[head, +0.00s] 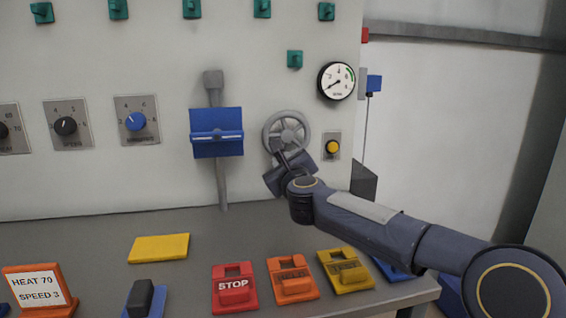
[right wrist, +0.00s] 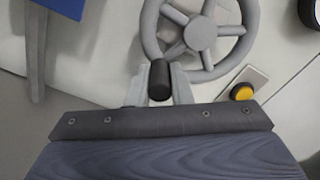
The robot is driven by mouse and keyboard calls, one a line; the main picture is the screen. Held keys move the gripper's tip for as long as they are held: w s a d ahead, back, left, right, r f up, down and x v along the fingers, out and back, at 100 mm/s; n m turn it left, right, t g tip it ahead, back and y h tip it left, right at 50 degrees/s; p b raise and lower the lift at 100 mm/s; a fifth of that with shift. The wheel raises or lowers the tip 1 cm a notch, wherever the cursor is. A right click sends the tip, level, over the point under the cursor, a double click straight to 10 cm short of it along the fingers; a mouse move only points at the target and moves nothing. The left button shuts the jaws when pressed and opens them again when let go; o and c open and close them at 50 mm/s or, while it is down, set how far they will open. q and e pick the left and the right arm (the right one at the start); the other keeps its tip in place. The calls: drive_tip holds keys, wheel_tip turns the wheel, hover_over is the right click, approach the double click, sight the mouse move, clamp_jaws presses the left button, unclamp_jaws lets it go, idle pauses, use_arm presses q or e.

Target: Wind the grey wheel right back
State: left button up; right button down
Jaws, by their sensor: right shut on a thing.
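The grey wheel (head: 287,131) is a spoked handwheel on the white panel, below the round gauge. It also shows in the right wrist view (right wrist: 201,33), with a dark handle knob (right wrist: 159,80) near its lower left rim. My right gripper (right wrist: 160,84) is shut on that knob, one finger on each side. In the head view my right gripper (head: 277,162) is at the wheel's lower left, its fingers partly hidden by its own body. My left gripper is not in view.
A gauge (head: 337,81) is above right of the wheel, its needle at the lower left. A yellow button (head: 333,147) sits close to the right. A blue block on a grey lever (head: 216,132) is at the left. STOP (head: 235,288) and other coloured tags lie on the table.

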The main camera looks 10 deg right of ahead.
drive_tip(key=shift+f, duration=0.1)
drive_tip(key=c, duration=1.3)
unclamp_jaws()
drive_tip(key=shift+s, duration=0.1)
drive_tip(key=s, duration=0.7)
drive_tip(key=shift+s, duration=0.3)
drive_tip(key=shift+d, duration=0.1)
drive_tip(key=shift+d, duration=0.1)
